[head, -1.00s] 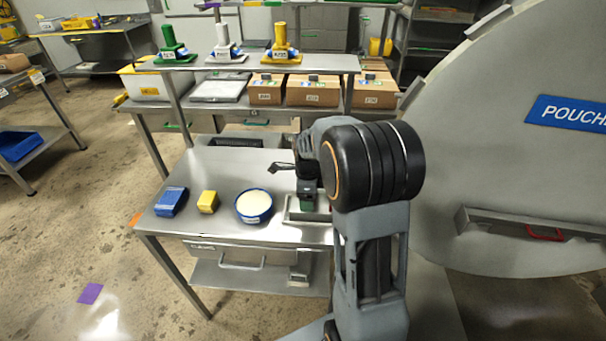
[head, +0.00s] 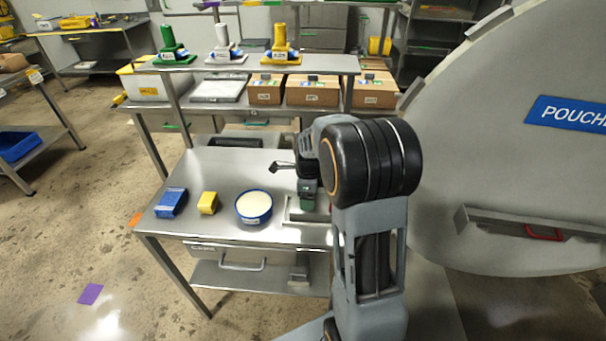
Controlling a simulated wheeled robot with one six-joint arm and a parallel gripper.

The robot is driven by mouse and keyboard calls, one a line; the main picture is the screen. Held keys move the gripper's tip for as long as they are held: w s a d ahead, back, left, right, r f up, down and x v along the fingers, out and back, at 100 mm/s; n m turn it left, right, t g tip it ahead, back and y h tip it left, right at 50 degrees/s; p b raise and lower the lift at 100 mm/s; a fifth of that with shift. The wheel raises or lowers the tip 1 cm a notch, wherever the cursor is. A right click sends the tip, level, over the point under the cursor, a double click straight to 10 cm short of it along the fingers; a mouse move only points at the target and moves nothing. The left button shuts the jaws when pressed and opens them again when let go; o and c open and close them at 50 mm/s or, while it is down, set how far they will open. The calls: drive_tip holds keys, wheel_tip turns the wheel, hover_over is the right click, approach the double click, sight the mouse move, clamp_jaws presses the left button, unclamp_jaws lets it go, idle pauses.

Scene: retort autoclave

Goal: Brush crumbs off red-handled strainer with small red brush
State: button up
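I cannot make out the red-handled strainer or the small red brush in the head view; my own arm hides the right part of the metal table (head: 225,165). My gripper (head: 279,167) appears as a small dark shape left of my wrist, above the back of the table. It is too small to tell whether it is open or shut, or whether it holds anything. A shallow metal tray (head: 292,215) lies below my wrist, its right part hidden behind my arm. A dark green piece (head: 307,200) shows at its back edge; I cannot tell what it is.
A blue box (head: 171,203), a yellow block (head: 208,203) and a blue-rimmed bowl with pale contents (head: 254,207) stand in a row on the table. A shelf with cardboard boxes (head: 312,91) is behind. A large round door (head: 500,150) is at the right. The table's back left is clear.

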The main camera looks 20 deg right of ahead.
drive_tip(key=shift+w+a+r+p, duration=0.2)
drive_tip(key=shift+r+p, duration=0.1)
drive_tip(key=shift+p, duration=0.2)
wheel_tip(320, 180, up, 2)
drive_tip(key=shift+d+r+p, duration=0.1)
drive_tip(key=shift+d+p, duration=0.05)
drive_tip(key=shift+p, duration=0.15)
drive_tip(key=shift+s+r+p, duration=0.2)
drive_tip(key=shift+r+p, duration=0.1)
drive_tip(key=shift+r, duration=0.05)
drive_tip(key=shift+w+a+r+p, duration=0.1)
drive_tip(key=shift+a+r+p, duration=0.15)
drive_tip(key=shift+r+p, duration=1.55)
drive_tip(key=shift+r, duration=0.55)
drive_tip(key=shift+d, duration=0.1)
